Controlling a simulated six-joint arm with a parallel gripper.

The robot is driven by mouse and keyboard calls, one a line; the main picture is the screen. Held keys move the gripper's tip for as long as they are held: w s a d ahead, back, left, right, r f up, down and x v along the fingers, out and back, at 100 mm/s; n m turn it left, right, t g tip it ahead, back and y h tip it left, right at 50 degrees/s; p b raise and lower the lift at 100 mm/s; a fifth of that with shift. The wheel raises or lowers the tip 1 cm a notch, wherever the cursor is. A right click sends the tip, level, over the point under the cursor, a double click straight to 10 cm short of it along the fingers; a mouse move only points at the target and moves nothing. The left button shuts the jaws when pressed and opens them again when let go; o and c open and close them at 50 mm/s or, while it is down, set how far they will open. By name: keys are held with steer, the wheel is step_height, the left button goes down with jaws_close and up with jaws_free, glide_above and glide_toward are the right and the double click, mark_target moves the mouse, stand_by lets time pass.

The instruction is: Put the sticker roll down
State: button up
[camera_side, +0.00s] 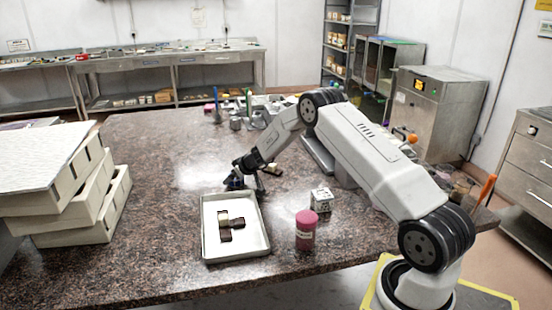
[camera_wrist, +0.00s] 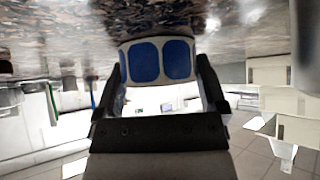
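The sticker roll (camera_wrist: 160,60), a pale band with blue patches, sits between the two dark fingers of my gripper (camera_wrist: 160,72) in the wrist view. Both fingers press at its sides, so the gripper is shut on it. In the side view my gripper (camera_side: 240,181) points down at the far edge of a shallow tray (camera_side: 263,228). A bit of blue shows there, but the roll is mostly hidden. I cannot tell whether the roll touches the table (camera_side: 150,200). The wrist view looks upside down, with the speckled tabletop close above the roll.
The tray holds dark brown and gold pieces (camera_side: 225,232). A pink cylinder (camera_side: 305,232) and a white patterned cube (camera_side: 321,200) stand right of it. Stacked pale boxes (camera_side: 75,185) are at the left. Small items (camera_side: 236,122) stand at the back. The tabletop left of the tray is clear.

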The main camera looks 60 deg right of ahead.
steer(key=c, duration=0.9)
steer(key=shift+o, duration=0.2)
steer(key=shift+r, duration=0.2)
steer(key=shift+r, duration=0.9)
steer(key=a+v, duration=0.2)
steer(key=v, duration=0.6)
steer(key=s+a+f+v, duration=0.1)
steer(key=v, duration=0.8)
steer(key=shift+a, duration=0.35)
